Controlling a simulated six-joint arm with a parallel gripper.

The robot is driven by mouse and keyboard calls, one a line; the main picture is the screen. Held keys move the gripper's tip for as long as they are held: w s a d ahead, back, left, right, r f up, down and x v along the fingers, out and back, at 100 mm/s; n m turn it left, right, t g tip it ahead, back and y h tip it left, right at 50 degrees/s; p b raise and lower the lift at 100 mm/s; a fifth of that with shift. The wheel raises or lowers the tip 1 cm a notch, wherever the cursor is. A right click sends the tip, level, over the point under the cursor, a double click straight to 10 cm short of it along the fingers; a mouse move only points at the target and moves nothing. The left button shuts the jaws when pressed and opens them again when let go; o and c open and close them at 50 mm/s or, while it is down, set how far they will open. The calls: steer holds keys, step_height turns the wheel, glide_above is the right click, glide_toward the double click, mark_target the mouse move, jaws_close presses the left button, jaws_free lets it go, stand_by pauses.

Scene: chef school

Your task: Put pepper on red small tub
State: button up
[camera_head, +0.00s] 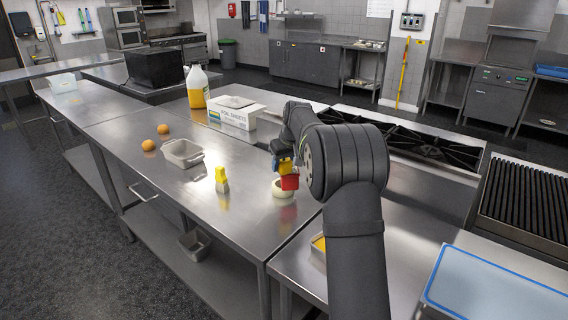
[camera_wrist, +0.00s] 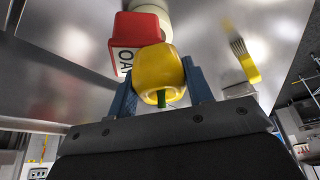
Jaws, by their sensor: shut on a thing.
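My gripper (camera_wrist: 158,85) has blue fingers closed on a yellow pepper (camera_wrist: 158,68). Its green stem faces the wrist camera. In the head view, my gripper (camera_head: 284,160) is above the steel table, and a bit of the yellow pepper (camera_head: 284,168) shows. The red small tub (camera_head: 290,183) is just below the gripper in the head view. In the wrist view, the red tub (camera_wrist: 137,27) has dark lettering on its side and lies just beyond the pepper, which overlaps it in the picture. I cannot tell whether they touch.
A round off-white object (camera_head: 281,192) is by the red tub. A yellow brush (camera_head: 221,179) stands to its left. A metal pan (camera_head: 183,153), two orange fruits (camera_head: 148,145), a white box (camera_head: 235,112) and a yellow jug (camera_head: 197,88) are further back. The table's front is clear.

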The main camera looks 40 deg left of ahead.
steer(key=o, duration=1)
steer(key=shift+f, duration=0.1)
steer(key=v, duration=1.2)
steer(key=x, duration=1.2)
steer(key=shift+f, duration=0.2)
step_height(320, 180, up, 3)
steer(key=shift+r, duration=0.7)
